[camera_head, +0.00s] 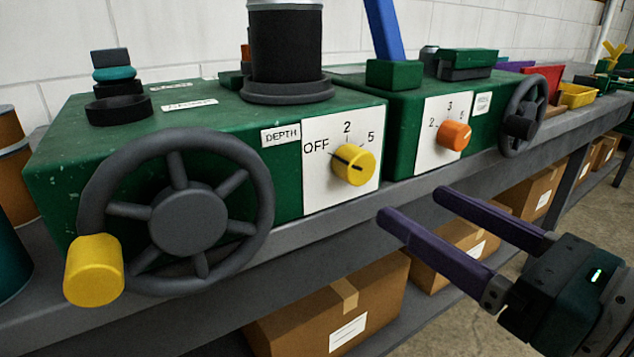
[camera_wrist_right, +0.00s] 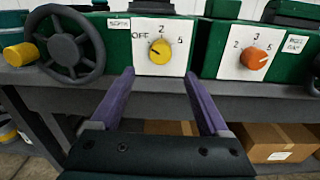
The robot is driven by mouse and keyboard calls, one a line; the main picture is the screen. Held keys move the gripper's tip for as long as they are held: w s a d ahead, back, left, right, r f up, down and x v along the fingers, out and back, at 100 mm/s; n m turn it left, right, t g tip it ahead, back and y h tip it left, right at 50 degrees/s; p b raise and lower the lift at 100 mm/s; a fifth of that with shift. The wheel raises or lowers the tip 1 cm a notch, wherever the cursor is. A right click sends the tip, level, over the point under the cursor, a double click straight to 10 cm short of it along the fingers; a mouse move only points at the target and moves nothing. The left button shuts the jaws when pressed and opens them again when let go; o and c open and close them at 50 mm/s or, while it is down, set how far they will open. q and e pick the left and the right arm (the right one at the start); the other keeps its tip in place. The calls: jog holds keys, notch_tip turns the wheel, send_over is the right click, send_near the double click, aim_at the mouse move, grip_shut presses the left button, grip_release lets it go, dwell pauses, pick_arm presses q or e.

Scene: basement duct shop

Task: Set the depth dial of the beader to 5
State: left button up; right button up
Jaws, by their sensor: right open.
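The beader is a green machine (camera_head: 290,200) on the bench. Its depth dial is a yellow knob (camera_head: 354,165) on a white plate marked OFF, 2 and 5, beside a DEPTH label (camera_head: 281,135). The knob's dark pointer line appears to aim toward OFF. In the right wrist view the dial (camera_wrist_right: 160,51) lies ahead, between the fingertips in the picture. My right gripper (camera_head: 410,203) is open and empty, with purple fingers, in front of and to the right of the dial, apart from it. My left gripper is not in view.
A similar green machine with an orange knob (camera_head: 454,136) stands to the right. A grey handwheel (camera_head: 190,222) with a yellow handle (camera_head: 94,270) sticks out left of the dial. The grey bench edge (camera_head: 330,237) runs below, with cardboard boxes (camera_head: 335,310) underneath.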

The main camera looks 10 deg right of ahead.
aim_at(363, 172)
jog(key=p+x, duration=0.1)
jog(key=x, duration=0.7)
jog(key=shift+w+a+r, duration=0.1)
jog(key=shift+w, duration=0.15)
grip_shut()
dwell(0.3)
